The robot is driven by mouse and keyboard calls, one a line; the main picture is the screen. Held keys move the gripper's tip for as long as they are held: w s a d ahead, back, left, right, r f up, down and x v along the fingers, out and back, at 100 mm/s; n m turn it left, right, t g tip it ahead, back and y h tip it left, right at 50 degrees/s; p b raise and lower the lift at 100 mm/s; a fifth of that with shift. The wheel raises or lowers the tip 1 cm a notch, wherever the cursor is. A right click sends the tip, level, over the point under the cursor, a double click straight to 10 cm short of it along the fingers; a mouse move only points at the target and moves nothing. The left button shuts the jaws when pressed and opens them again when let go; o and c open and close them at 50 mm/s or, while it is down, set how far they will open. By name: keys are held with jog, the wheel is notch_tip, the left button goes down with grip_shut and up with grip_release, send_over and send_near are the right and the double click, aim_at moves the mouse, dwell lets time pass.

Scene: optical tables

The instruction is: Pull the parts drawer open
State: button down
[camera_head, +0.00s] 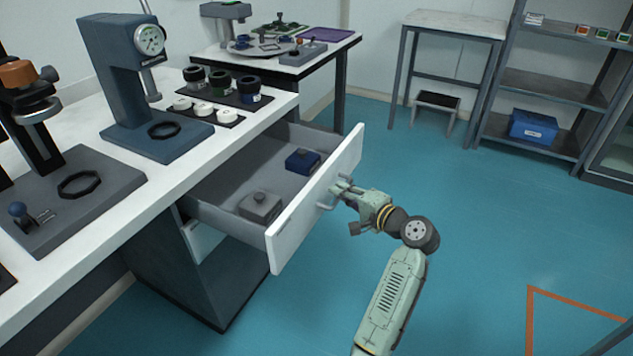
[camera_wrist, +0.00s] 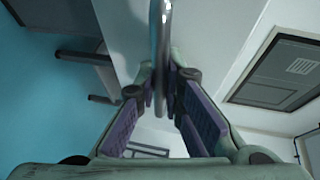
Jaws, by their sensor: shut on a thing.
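The parts drawer (camera_head: 318,192) under the white-topped table is pulled out, its white front standing well clear of the cabinet. Inside it lie a grey block with a knob (camera_head: 261,207) and a dark blue block (camera_head: 302,160). My gripper (camera_head: 340,190) is at the drawer front, on the bar handle (camera_head: 325,206). In the wrist view the metal handle (camera_wrist: 160,60) runs between the two purple-padded fingers (camera_wrist: 160,108), which are shut on it. The exact contact at the fingertips is partly hidden.
On the table (camera_head: 265,112) stand a dial gauge stand (camera_head: 124,75), several black-capped jars and white discs. A second table (camera_head: 342,45) stands behind. A shelf (camera_head: 548,88) with a blue bin (camera_head: 533,126) is at the right. The teal floor (camera_head: 480,220) right of my arm is clear.

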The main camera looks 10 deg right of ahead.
jog(key=s+d, duration=0.4)
jog(key=d, duration=0.1)
jog(key=shift+d+p, duration=0.3)
jog(key=shift+d, duration=0.05)
jog(key=shift+s, duration=0.1)
jog(key=c, duration=2)
grip_release()
jog(key=shift+o, duration=0.2)
jog(key=v, duration=1.2)
jog(key=shift+r, duration=0.1)
